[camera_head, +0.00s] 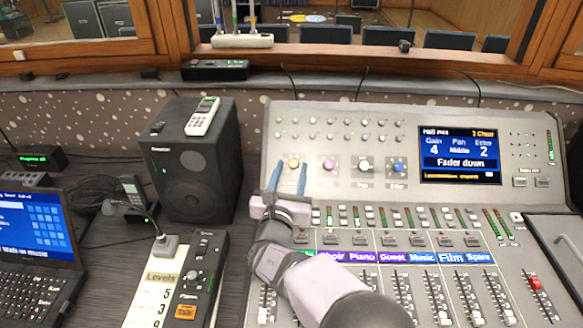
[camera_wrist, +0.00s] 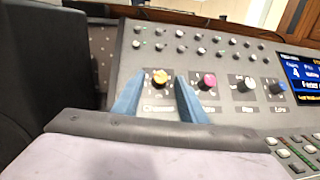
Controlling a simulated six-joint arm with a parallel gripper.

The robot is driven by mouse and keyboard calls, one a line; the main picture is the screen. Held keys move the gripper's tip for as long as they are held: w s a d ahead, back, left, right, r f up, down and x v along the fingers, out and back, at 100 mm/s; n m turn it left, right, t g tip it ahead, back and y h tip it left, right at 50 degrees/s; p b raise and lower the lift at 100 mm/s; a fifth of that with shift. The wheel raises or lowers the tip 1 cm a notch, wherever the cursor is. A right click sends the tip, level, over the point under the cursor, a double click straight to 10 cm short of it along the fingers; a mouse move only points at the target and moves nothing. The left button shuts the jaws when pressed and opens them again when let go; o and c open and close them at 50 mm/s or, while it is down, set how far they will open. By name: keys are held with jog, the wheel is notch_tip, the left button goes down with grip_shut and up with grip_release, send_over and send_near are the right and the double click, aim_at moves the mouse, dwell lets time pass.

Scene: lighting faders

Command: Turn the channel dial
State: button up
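The mixing console (camera_head: 453,117) has a row of coloured dials on its sloped upper panel. The leftmost is a yellow-orange dial (camera_head: 294,163), then a pink dial (camera_head: 328,165), a white dial (camera_head: 364,165) and a blue dial (camera_head: 399,167). My gripper (camera_head: 288,177) is open, with blue fingers pointing up the panel. In the wrist view the yellow dial (camera_wrist: 160,77) shows between the two fingers of my gripper (camera_wrist: 159,92), with a gap on each side. The pink dial (camera_wrist: 207,81) is just right of the right finger.
The console screen (camera_head: 459,156) reads Gain 4, Pan Middle, Echo 2, and "Fader down". A black speaker (camera_head: 190,165) stands close on the left with a white remote (camera_head: 202,116) on top. Fader strips with a red fader (camera_head: 534,283) lie below the dials.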

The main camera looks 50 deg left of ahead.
jog(key=shift+w+a, duration=0.25)
jog(key=shift+w, duration=0.15)
grip_shut()
